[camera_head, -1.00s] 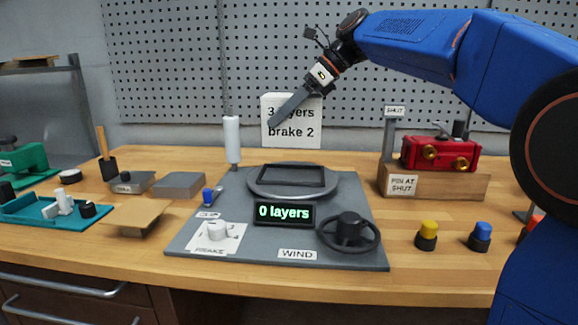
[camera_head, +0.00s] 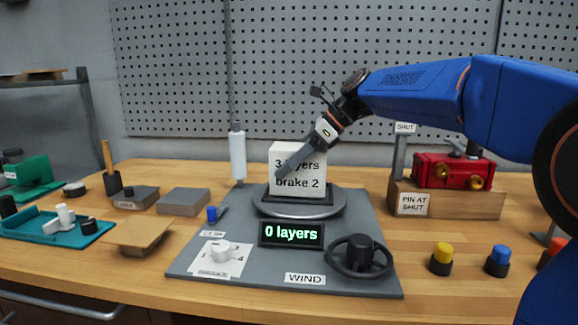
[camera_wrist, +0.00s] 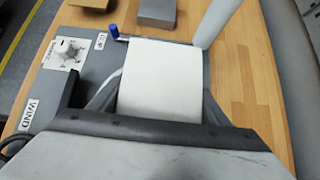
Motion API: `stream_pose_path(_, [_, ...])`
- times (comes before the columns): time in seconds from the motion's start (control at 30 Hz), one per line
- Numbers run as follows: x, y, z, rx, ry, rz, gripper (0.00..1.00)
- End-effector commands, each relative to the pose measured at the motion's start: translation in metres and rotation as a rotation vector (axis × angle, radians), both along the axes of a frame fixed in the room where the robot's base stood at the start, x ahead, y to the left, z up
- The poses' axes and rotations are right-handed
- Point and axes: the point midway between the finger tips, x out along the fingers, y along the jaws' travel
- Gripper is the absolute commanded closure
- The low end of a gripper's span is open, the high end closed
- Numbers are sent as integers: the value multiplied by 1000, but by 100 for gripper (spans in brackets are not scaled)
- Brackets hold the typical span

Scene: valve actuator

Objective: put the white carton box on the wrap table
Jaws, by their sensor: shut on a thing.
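The white carton box (camera_head: 308,184), printed "3 layers brake 2", is upright over the middle of the round grey wrap table (camera_head: 272,207). Its lower edge meets the table's top in the head view; I cannot tell if its weight rests there. My gripper (camera_head: 284,178) reaches down from the upper right and is shut on the box. In the wrist view the box's pale top (camera_wrist: 160,75) lies between the fingers.
The layer display (camera_head: 291,234), WIND handwheel (camera_head: 360,255) and brake knob (camera_head: 221,252) stand in front. A white roll (camera_head: 237,157) stands behind left, near the blue-handled clip (camera_head: 213,213). The red valve on its wooden block (camera_head: 450,203) is at right.

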Motion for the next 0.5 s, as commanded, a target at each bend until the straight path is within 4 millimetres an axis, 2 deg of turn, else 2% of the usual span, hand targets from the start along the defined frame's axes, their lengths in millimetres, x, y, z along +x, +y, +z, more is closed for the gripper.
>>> stream_pose_path(0.1, [-1, 0, -8, 0, -1, 1, 72])
stream_pose_path(0.47, [0, 0, -10, 0, -1, 1, 72])
stream_pose_path(0.5, [0, 0, -10, 0, -1, 1, 20])
